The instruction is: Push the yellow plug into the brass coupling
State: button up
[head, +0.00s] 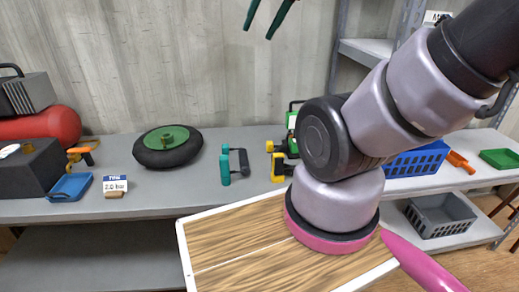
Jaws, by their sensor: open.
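The dark green fingers of my gripper (257,34) hang at the top edge of the head view, apart and empty, high before the wall. Neither the yellow plug nor the brass coupling can be picked out for certain. Small yellow pieces (9,150) lie on a black block (32,171) at the far left. A yellow and black item (280,166) stands on the bench beside my arm, which partly hides that area. A small brass-coloured part (167,138) shows on the green hub of a black wheel (150,158).
The grey bench (140,206) carries a red tank (52,125), an orange tool (82,153), a blue tray (69,187), a sign (114,184) and a teal-handled clamp (226,165). Blue (415,163) and green (500,158) bins stand right. The bench front left of centre is clear.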

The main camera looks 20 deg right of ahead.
jog(key=o, duration=0.4)
jog(key=shift+c, duration=0.2)
jog(key=w+d+f+g+h, duration=0.1)
jog(key=w+d+f, duration=0.3)
jog(key=w+f, duration=0.45)
jog(key=w+d+f+g+h, duration=0.1)
jog(key=w+d+f, duration=0.3)
jog(key=w+f, duration=0.45)
jog(key=w+d+f, duration=0.2)
jog(key=f, duration=0.5)
jog(key=w+d+f, duration=0.2)
jog(key=f, duration=0.5)
jog(key=w+d+f+n+g+h, duration=0.1)
jog(key=d+f, duration=0.1)
jog(key=f, duration=0.5)
jog(key=shift+w+d+f, duration=0.3)
jog(key=shift+w+d, duration=0.05)
jog(key=shift+w, duration=0.05)
